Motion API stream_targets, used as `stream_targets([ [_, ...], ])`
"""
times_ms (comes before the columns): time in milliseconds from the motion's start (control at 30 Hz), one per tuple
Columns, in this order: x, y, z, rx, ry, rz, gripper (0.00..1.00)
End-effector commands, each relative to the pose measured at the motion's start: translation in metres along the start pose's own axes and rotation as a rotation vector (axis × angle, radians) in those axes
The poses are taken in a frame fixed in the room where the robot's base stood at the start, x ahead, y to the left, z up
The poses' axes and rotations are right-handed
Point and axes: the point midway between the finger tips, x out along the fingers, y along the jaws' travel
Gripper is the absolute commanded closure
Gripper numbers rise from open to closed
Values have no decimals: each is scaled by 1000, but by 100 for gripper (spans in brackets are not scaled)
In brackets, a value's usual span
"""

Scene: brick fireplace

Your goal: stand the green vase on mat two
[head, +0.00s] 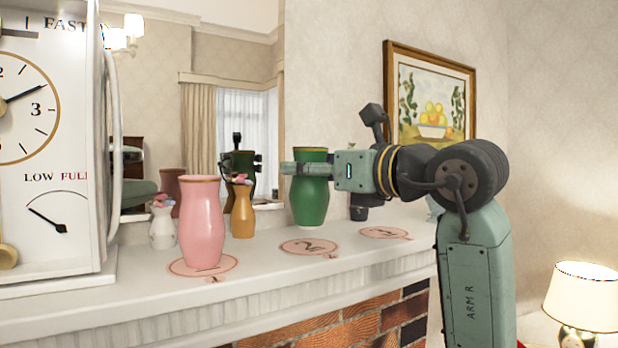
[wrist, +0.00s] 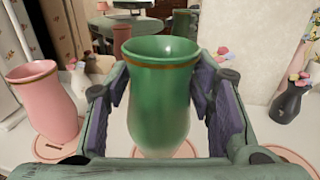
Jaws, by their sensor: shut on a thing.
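The green vase (head: 310,200) is upright between the fingers of my gripper (head: 298,168), which is shut on its upper part. In the wrist view the green vase (wrist: 158,95) stands between both finger pads, its gold-lined rim toward me. Mat two (head: 308,247), a round pink mat marked 2, lies on the mantel shelf. The vase's base shows just above and behind the mat in the head view, apart from the shelf as far as I can tell. In the wrist view mat two (wrist: 186,150) shows beneath the vase, partly hidden by it.
A pink vase (head: 201,222) stands on the left mat (head: 232,265). Another mat (head: 384,233) to the right is bare. Small flower vases, white (head: 162,228), ochre (head: 242,217) and dark (wrist: 290,100), stand along the back near the mirror. A large white clock (head: 45,140) blocks the left end.

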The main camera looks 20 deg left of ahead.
Motion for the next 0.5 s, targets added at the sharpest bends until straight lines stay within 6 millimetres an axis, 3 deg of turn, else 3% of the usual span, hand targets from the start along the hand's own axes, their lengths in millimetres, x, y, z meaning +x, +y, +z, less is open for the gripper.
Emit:
stream_targets([
  [167, 14, -7, -1, 0, -2, 0, 85],
  [500, 14, -7, -34, 0, -1, 0, 85],
])
